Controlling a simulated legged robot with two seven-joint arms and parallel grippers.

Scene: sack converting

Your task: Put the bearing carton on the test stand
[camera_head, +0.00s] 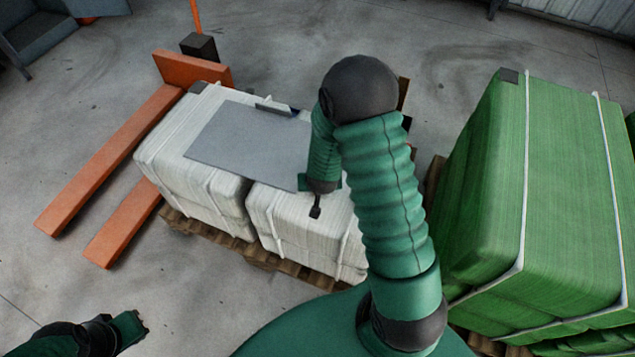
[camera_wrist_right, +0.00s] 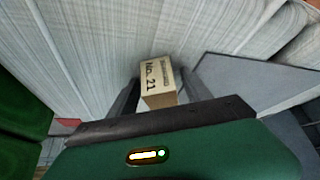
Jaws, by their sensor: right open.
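The bearing carton (camera_wrist_right: 158,78) is a small tan box marked "No. 21" in the right wrist view, against white stacked sacks. My right gripper (camera_wrist_right: 157,92) is open, with one dark finger on each side of the carton; I cannot tell whether they touch it. In the head view my right gripper (camera_head: 315,211) points down over the white sacks (camera_head: 290,215), and I cannot make out the carton there. A flat grey plate (camera_head: 245,145), possibly the test stand, lies on the sacks. My left gripper (camera_head: 135,325) is at lower left, its jaws unclear.
The white sacks stand on a wooden pallet (camera_head: 262,258). An orange pallet truck (camera_head: 110,160) is at the left. A tall strapped stack of green sacks (camera_head: 545,190) stands close on the right. The concrete floor is open at the lower left.

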